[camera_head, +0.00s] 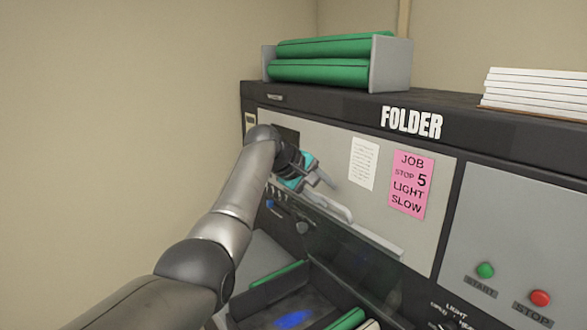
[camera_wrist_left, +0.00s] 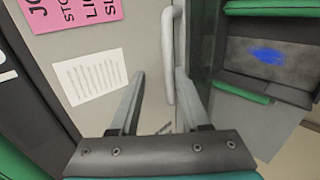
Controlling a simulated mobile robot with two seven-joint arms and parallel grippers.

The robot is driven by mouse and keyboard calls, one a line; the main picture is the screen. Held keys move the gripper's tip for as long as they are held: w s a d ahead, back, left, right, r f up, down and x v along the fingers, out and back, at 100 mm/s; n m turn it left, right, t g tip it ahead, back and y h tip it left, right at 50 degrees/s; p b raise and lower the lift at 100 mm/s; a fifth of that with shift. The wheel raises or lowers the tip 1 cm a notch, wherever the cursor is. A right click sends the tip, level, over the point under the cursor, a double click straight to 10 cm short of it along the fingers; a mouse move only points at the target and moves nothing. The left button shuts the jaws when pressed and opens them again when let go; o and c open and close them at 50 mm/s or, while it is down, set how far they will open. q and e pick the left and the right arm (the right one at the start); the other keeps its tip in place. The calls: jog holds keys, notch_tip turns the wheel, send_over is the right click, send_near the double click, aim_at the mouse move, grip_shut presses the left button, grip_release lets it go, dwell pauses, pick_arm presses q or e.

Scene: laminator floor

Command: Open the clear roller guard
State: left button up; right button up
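The clear roller guard (camera_head: 352,250) is a dark, see-through panel low on the folder's front, and it appears closed. A pale grey bar handle (camera_head: 330,209) runs along its upper edge. In the left wrist view the handle (camera_wrist_left: 168,60) stands upright in the picture, beside the guard's greenish clear edge (camera_wrist_left: 200,45). My left gripper (camera_head: 320,183) is open and empty, just above the handle's left part. In the left wrist view its fingertips (camera_wrist_left: 160,73) lie either side of the handle, nearer on the right; I cannot tell whether they touch it. My right gripper is out of view.
A pink job card (camera_head: 411,184) and a white sheet (camera_head: 363,163) are on the grey panel. Green rollers (camera_head: 335,71) sit in a holder on top, with a white stack (camera_head: 537,92) at right. Green start (camera_head: 486,270) and red stop (camera_head: 540,298) buttons are lower right.

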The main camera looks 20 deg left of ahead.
pick_arm(q)
jog(key=b+v, duration=0.2)
jog(key=v, duration=1)
jog(key=shift+r+b, duration=0.25)
jog(key=shift+b, duration=0.1)
